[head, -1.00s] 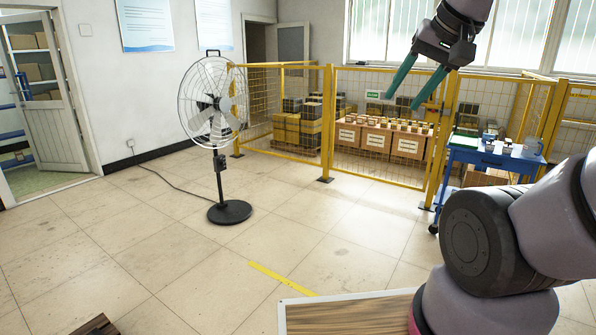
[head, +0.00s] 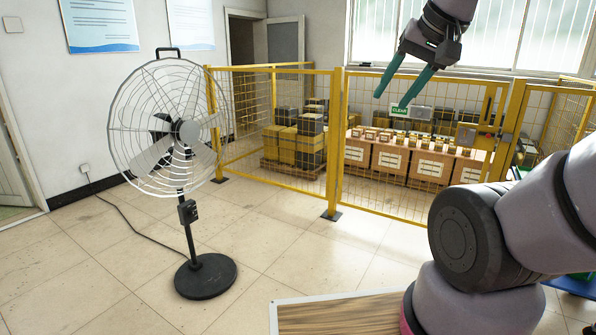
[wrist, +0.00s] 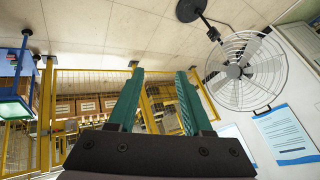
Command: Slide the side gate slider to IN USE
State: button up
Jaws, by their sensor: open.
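A yellow mesh fence with a gate (head: 340,150) stands ahead in the head view. A small sign plate (head: 399,110) on it reads CLEAR in green, with a grey plate to its right; this looks like the side gate slider. My gripper (head: 390,101) shows in front of the sign, its two teal fingers apart and empty. The gap between the fingers and the sign cannot be judged. In the upside-down wrist view my open gripper (wrist: 160,73) points toward the fence (wrist: 95,80); I cannot make out the sign there.
A white-caged standing fan (head: 180,130) stands at the left, its cable on the floor. Cardboard boxes (head: 430,165) sit behind the mesh. A blue cart (wrist: 15,108) shows in the wrist view.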

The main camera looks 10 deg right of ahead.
aim_at(415, 113)
jog(key=i, duration=1.2)
jog(key=i+j+z, duration=0.1)
jog(key=i, duration=1.05)
jog(key=i+j+z, duration=0.1)
jog(key=i+z, duration=0.15)
jog(key=i, duration=0.2)
jog(key=i+j+z, duration=0.25)
jog(key=i, duration=0.15)
jog(key=i+j+z, duration=0.25)
jog(key=i, duration=0.2)
jog(key=l, duration=0.1)
